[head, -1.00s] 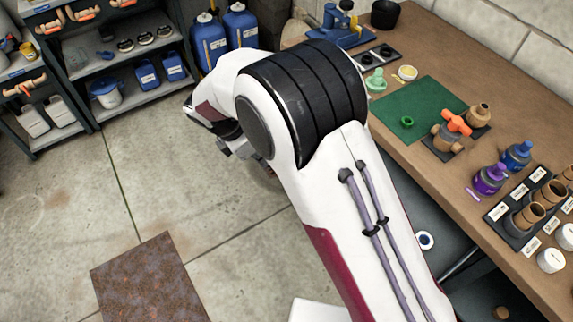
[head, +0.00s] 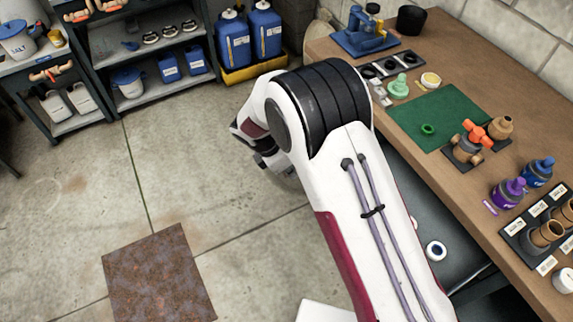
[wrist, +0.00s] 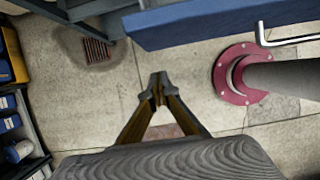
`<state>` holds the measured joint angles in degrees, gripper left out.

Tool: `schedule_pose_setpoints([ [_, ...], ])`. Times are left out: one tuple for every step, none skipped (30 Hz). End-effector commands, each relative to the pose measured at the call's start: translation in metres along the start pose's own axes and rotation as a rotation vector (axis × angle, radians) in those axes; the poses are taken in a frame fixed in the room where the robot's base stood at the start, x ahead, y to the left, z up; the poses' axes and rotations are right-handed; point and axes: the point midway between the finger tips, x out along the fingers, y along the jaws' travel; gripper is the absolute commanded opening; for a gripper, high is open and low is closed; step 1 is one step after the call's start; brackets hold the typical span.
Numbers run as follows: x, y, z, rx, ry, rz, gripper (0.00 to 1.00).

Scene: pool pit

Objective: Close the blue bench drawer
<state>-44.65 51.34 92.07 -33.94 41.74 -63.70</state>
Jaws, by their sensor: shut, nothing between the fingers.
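The blue drawer front (wrist: 220,22) runs across the top right of the wrist view, with a pale metal bar handle (wrist: 290,36) at its right. In the head view the open drawer's dark inside (head: 425,212) shows under the bench, with a white and blue ring (head: 435,250) in it; my arm hides its blue front. My gripper (wrist: 158,80) is shut and empty in the middle of the wrist view. Its tips appear below the drawer front's lower edge in the picture, apart from it. In the head view my arm hides the fingers.
The wooden bench (head: 460,60) carries a green mat (head: 405,115), bottles and fittings. A red floor flange with a grey pipe (wrist: 280,80) stands right of my gripper in the wrist view. Shelves (head: 105,40) and blue jugs (head: 232,48) stand at the back. The floor at left is open.

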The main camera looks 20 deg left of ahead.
Motion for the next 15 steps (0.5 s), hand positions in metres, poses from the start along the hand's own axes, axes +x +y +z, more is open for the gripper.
schedule_pose_setpoints([
  [0.008,-0.001,0.0,-0.001,0.0,-0.002,0.0],
  [0.008,0.0,0.005,0.002,0.0,0.001,0.0],
  [0.009,0.0,0.011,0.003,0.0,0.001,0.0],
  [0.011,0.0,0.014,0.004,0.0,0.001,0.0],
  [0.012,0.0,0.017,0.004,0.0,0.0,0.0],
  [0.013,0.0,0.021,0.003,0.0,0.0,0.0],
  [0.014,0.0,0.024,0.002,0.0,0.0,0.0],
  [0.015,0.0,0.026,0.002,0.001,0.0,0.0],
  [0.016,0.0,0.029,0.002,0.001,0.0,0.0],
  [0.017,0.0,0.031,0.002,0.001,0.0,0.0],
  [0.018,0.0,0.032,0.002,0.001,0.0,0.0],
  [0.018,0.0,0.034,0.002,0.001,0.0,0.0],
  [0.019,0.0,0.035,0.002,0.001,0.0,0.0],
  [0.019,0.0,0.035,0.001,0.001,0.0,0.0],
  [0.019,0.0,0.036,0.001,0.001,0.0,0.0],
])
